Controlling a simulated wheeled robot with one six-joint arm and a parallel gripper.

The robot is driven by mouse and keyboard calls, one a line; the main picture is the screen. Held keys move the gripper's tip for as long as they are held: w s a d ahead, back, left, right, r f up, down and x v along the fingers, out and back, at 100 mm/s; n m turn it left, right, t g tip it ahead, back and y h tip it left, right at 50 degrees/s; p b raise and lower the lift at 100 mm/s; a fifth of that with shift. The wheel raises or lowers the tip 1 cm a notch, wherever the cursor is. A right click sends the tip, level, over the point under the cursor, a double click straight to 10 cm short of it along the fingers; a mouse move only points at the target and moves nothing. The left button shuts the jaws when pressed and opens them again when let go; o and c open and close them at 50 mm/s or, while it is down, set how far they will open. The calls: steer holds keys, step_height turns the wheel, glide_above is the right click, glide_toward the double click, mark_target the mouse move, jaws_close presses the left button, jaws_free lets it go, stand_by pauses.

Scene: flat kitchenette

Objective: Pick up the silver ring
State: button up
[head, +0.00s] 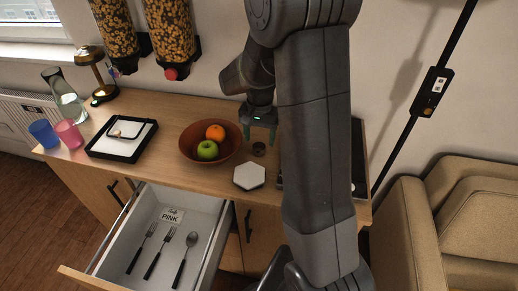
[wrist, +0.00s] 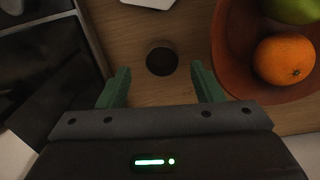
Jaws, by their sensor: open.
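No clearly silver ring stands out. A small dark round thing (head: 259,148) stands on the wooden counter just right of the fruit bowl; it also shows in the wrist view (wrist: 161,61). It looks dark brown to black, and I cannot tell whether it is the ring or a holder. My gripper (head: 258,133) is open and points down above it. In the wrist view its green fingers (wrist: 160,76) are apart with nothing between the tips, and the dark round thing lies just beyond the gap, roughly centred.
A brown bowl (head: 188,150) with an orange (wrist: 284,59) and a green apple (head: 207,150) stands close by the gripper. A white hexagon (head: 249,176) lies in front. A black-framed tray (head: 98,148) and cups stand left. A cutlery drawer (head: 210,240) is open below.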

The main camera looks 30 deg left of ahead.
mark_target(259, 144)
step_height(259, 144, down, 4)
steer(key=shift+w+a+f, duration=0.1)
steer(key=shift+a, duration=0.05)
steer(key=shift+c, duration=0.4)
steer(key=c, duration=1)
